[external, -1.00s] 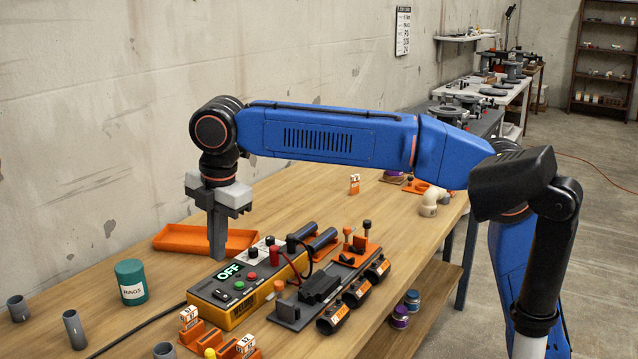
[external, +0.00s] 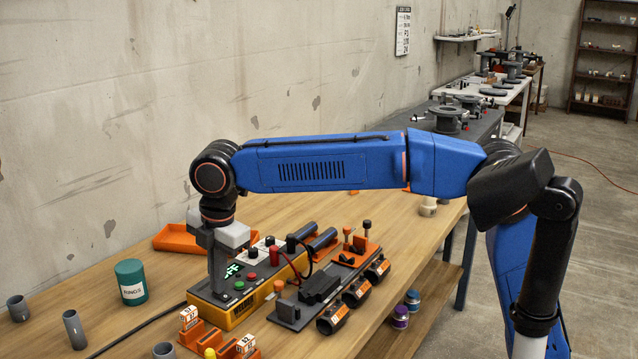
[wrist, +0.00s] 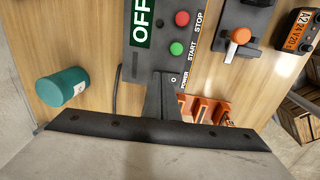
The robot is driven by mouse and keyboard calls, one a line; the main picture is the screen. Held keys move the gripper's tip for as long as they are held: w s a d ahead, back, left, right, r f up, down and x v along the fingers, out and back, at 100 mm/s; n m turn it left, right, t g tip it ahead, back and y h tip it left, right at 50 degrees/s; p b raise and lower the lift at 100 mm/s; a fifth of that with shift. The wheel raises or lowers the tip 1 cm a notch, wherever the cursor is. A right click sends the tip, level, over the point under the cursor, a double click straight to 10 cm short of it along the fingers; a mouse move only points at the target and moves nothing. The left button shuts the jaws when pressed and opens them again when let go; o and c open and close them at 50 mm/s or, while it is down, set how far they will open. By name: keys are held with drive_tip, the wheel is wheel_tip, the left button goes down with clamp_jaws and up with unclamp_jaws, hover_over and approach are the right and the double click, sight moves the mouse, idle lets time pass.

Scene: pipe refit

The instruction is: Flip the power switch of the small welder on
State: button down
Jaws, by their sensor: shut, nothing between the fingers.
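The small welder (external: 236,309) is a yellow box with a dark top panel on the wooden bench, with red and green buttons. In the wrist view its display (wrist: 143,22) reads OFF in green, beside the STOP and START buttons and the POWER label. My gripper (external: 217,290) is shut and empty, pointing down at the near left end of the panel. In the wrist view the fingers (wrist: 161,105) cover the spot by the POWER label, so the power switch is hidden. I cannot tell whether the fingertips touch it.
A teal canister (external: 131,283) and grey pipe pieces (external: 74,328) stand to the left. An orange tray (external: 180,238) lies behind. Orange holders with tags (external: 200,333) sit in front, and a dark fixture with black cylinders (external: 322,288) stands to the right.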

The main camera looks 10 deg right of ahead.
sight(229, 297)
drive_tip(key=shift+f, duration=0.1)
drive_tip(key=shift+w+f+h, duration=0.1)
drive_tip(key=shift+f+h, duration=0.1)
drive_tip(key=shift+h, duration=0.1)
drive_tip(key=shift+s+d, duration=0.55)
drive_tip(key=shift+s, duration=0.05)
drive_tip(key=shift+r, duration=0.1)
wheel_tip(229, 297, up, 14)
drive_tip(key=shift+s+d, duration=0.4)
idle(0.3)
